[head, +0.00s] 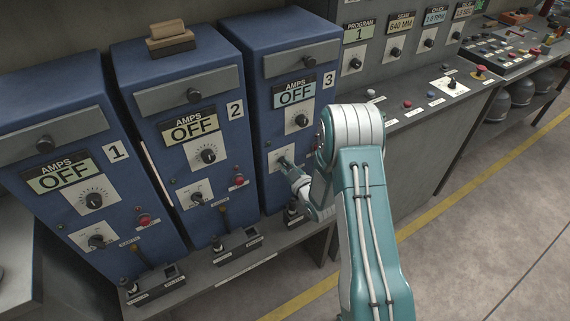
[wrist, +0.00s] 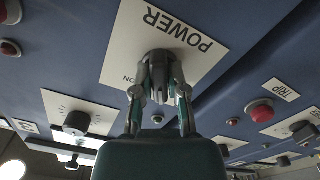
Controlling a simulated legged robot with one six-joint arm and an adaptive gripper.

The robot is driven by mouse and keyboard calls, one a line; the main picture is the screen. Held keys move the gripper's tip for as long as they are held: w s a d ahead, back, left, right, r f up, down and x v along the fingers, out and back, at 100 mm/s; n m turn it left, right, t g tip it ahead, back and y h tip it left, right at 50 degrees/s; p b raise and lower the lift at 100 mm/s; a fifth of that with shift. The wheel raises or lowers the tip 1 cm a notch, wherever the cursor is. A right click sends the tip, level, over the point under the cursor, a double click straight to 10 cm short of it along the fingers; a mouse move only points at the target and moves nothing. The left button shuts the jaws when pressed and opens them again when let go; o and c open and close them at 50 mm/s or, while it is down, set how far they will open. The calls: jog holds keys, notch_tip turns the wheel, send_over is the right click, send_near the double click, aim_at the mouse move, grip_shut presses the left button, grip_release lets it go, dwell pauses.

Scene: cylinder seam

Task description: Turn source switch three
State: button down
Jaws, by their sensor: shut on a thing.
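Source three is the blue cabinet (head: 260,125) marked 3, right of the other two in the head view. Its amps display (head: 294,93) reads OFF. In the wrist view its white POWER plate (wrist: 125,45) appears upside down, with ON lettering beside the switch. My gripper (wrist: 160,68) is shut on the dark power switch (wrist: 159,54) at the plate. The fingers cover most of the switch, so its exact angle is hard to tell. In the head view my gripper (head: 284,163) reaches the lower front of cabinet three, partly hidden by my arm.
Cabinets one (head: 70,150) and two (head: 180,110) stand to the left, both reading OFF. A grey control console (head: 420,110) stands close to the right of my arm.

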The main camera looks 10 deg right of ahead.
dwell(0.4)
jog(key=c, duration=0.7)
grip_release()
jog(key=shift+a, duration=0.1)
jog(key=shift+o, duration=0.2)
jog(key=v, duration=1.2)
